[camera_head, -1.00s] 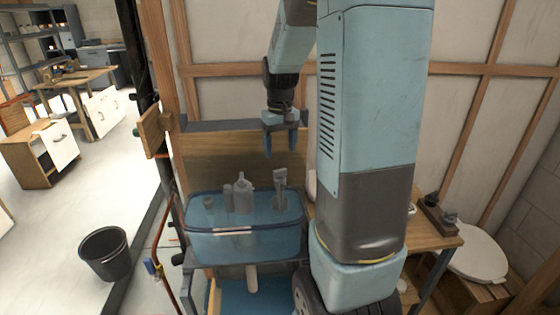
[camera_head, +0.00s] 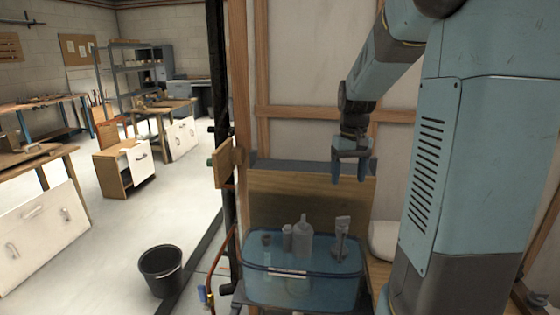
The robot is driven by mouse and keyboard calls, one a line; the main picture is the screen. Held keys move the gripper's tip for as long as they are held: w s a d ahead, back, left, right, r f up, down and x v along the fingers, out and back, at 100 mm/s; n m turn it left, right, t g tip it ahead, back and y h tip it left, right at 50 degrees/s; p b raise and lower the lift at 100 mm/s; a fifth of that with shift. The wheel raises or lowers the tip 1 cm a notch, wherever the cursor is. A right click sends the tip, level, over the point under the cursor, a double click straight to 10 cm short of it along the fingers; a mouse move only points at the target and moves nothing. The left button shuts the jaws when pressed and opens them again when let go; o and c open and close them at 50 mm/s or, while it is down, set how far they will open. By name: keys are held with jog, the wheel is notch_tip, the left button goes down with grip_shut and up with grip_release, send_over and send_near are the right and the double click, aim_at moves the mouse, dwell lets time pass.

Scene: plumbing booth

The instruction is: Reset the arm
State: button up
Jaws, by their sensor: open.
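My gripper (camera_head: 350,172) hangs from my blue arm, fingers pointing down, open and with nothing seen between the fingers. It is above and behind a clear blue plastic bin (camera_head: 300,290), apart from it. The bin holds a pale bottle (camera_head: 303,243), a tube (camera_head: 341,238) and small grey containers (camera_head: 287,238) standing upright. My arm's column fills the right side of the view and hides what lies behind it.
A wooden board (camera_head: 275,205) and a framed wall stand behind the bin. A white rounded object (camera_head: 383,240) sits right of the bin. A black bucket (camera_head: 162,270) stands on the open floor at left. Workbenches (camera_head: 150,115) and white-fronted cabinets (camera_head: 45,220) stand farther left.

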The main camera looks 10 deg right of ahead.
jog(key=s+a+r+t, duration=0.2)
jog(key=s+a, duration=0.4)
jog(key=s, duration=0.4)
jog(key=s+a+r+n+t, duration=0.1)
jog(key=s+a+r+t, duration=0.2)
jog(key=s, duration=0.7)
jog(key=a+r, duration=0.2)
jog(key=a, duration=0.1)
jog(key=shift+a+t, duration=0.2)
jog(key=shift+t, duration=0.1)
jog(key=shift+w+d, duration=0.1)
dwell(0.5)
